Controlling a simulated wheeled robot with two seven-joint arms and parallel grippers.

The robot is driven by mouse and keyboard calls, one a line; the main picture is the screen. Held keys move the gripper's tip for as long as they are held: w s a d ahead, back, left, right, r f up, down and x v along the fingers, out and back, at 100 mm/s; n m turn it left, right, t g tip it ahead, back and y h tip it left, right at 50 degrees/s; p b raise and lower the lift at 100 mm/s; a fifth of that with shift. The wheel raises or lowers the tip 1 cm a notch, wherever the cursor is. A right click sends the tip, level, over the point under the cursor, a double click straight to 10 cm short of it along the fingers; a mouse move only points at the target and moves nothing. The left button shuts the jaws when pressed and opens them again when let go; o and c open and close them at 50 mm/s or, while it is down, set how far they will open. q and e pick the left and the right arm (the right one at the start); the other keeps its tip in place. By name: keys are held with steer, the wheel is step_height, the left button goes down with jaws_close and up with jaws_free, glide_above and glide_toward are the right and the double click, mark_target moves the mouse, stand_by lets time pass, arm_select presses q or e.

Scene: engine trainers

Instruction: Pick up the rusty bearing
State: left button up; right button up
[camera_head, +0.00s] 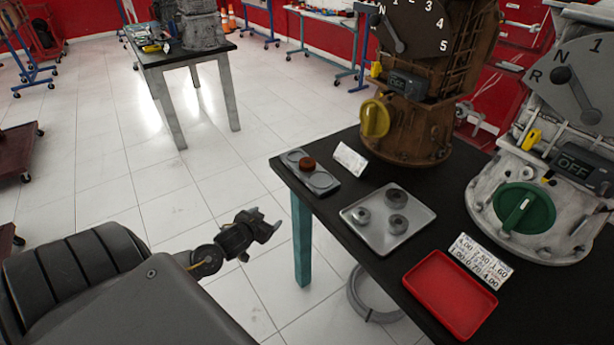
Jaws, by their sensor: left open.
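A small rusty brown bearing (307,164) sits on a grey holder plate (325,183) with round recesses, at the left corner of the black table. My left gripper (266,232) is open and empty. It is off the table's left side, over the floor, to the lower left of the bearing and well apart from it. My right gripper does not show.
A metal tray (412,240) with several grey rings and a red tray (450,293) lie on the black table (376,264). A white card (350,160) stands by the plate. A rusty engine trainer (405,130) and a grey one (560,205) stand behind.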

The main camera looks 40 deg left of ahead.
arm_select(q)
steer(key=w+d+r+t+h+b, duration=0.1)
steer(key=w+d+r+t, duration=0.15)
steer(key=r, duration=0.85)
steer(key=t+h+b, duration=0.1)
steer(key=t, duration=0.1)
glide_toward(307, 162)
steer(key=shift+w+a+f, duration=0.15)
steer(key=shift+w+f, duration=0.05)
steer(key=shift+w, duration=1.05)
steer(key=shift+w+a+f, duration=0.1)
steer(key=shift+w+f, duration=0.1)
steer(key=shift+w, duration=1.05)
steer(key=shift+w+a+f, duration=0.15)
steer(key=shift+w+f, duration=0.05)
steer(key=shift+w, duration=1.05)
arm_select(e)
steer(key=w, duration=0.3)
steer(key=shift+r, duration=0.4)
arm_select(q)
steer(key=c, duration=1.1)
steer(key=shift+c, duration=0.3)
steer(key=shift+r, duration=0.2)
